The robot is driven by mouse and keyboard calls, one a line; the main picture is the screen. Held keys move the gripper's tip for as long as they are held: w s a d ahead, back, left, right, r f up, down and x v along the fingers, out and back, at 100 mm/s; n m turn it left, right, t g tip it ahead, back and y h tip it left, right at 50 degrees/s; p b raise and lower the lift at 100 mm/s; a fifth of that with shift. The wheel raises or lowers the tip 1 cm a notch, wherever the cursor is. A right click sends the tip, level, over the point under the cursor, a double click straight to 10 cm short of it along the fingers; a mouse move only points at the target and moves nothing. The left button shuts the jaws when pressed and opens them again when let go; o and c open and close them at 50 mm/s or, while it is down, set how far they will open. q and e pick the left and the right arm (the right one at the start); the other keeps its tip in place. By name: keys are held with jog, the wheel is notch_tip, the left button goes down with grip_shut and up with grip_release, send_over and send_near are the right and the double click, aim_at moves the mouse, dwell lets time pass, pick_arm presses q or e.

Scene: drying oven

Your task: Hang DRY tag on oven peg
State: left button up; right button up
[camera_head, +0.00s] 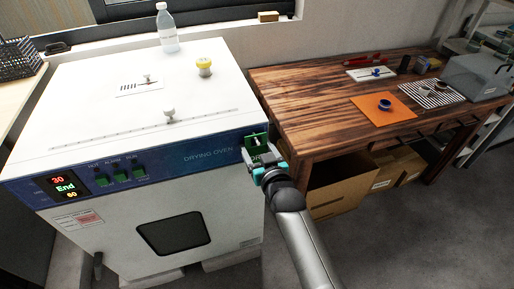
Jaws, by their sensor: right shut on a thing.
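The drying oven (100,120) is a white box with a blue front panel and a lit display reading "30 / End / 60". A green tag (255,142) with white lettering is at the right end of the blue panel, at the oven's front right corner. My right gripper (262,165) is shut on the tag at its lower part. The oven peg is hard to make out behind the tag, and I cannot tell whether the tag is on it or only in front of it. My left gripper is not in view.
A bottle (167,28), a yellow-capped port (204,66) and small knobs are on the oven top. A wooden table (310,88) with an orange mat (372,110), a striped mat (428,93) and a grey case stands to the right. Cardboard boxes (338,188) sit beneath it.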

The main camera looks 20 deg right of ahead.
jog(key=o, duration=1.2)
jog(key=shift+o, duration=0.2)
jog(key=shift+s, duration=0.1)
jog(key=p+v, duration=0.3)
jog(key=v, duration=1.2)
jog(key=shift+p, duration=0.35)
jog(key=shift+a, duration=0.1)
